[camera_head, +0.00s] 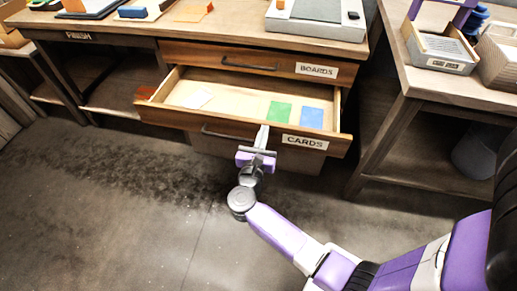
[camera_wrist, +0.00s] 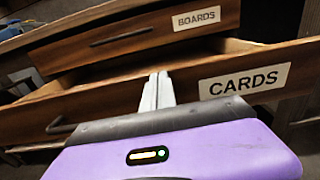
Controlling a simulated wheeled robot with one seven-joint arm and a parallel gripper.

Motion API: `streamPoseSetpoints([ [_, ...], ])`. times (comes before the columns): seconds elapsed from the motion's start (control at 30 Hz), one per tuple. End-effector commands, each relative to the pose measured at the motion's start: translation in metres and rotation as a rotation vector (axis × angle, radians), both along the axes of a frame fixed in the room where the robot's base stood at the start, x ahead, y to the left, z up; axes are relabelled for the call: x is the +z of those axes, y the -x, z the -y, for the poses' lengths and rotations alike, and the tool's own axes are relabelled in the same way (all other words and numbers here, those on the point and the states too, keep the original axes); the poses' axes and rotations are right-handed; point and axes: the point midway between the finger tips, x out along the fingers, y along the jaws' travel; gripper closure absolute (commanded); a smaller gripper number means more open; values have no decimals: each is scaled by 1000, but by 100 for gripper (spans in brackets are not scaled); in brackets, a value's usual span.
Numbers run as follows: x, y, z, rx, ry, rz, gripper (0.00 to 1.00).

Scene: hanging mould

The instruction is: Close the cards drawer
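The cards drawer (camera_head: 222,122) is pulled out below the boards drawer, with a white "CARDS" label at the right of its wooden front. In the wrist view its front (camera_wrist: 185,107) runs across the picture. Its bar handle (camera_wrist: 60,125) shows at the left there. Inside lie a white card (camera_head: 197,98), a green card (camera_head: 279,111) and a blue card (camera_head: 312,117). My gripper (camera_head: 263,130) is at the drawer front, left of the label, its fingers (camera_wrist: 158,90) together with nothing between them. I cannot tell whether the fingertips touch the front.
The boards drawer (camera_head: 245,60) above is shut. The workbench top (camera_head: 235,25) holds boards and a grey device. A side table (camera_head: 440,80) at the right carries trays, and its leg stands near the open drawer. The floor (camera_head: 120,210) at the left is clear.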

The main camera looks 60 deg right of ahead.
Motion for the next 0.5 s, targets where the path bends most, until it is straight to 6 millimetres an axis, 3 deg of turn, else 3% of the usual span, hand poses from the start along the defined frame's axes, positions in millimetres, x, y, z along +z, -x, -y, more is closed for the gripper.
streamPoseSetpoints([
  [0.1, 1, -11, 34, -7, -1, 3, 100],
  [0.5, -3, -47, 135, -6, 0, 3, 100],
])
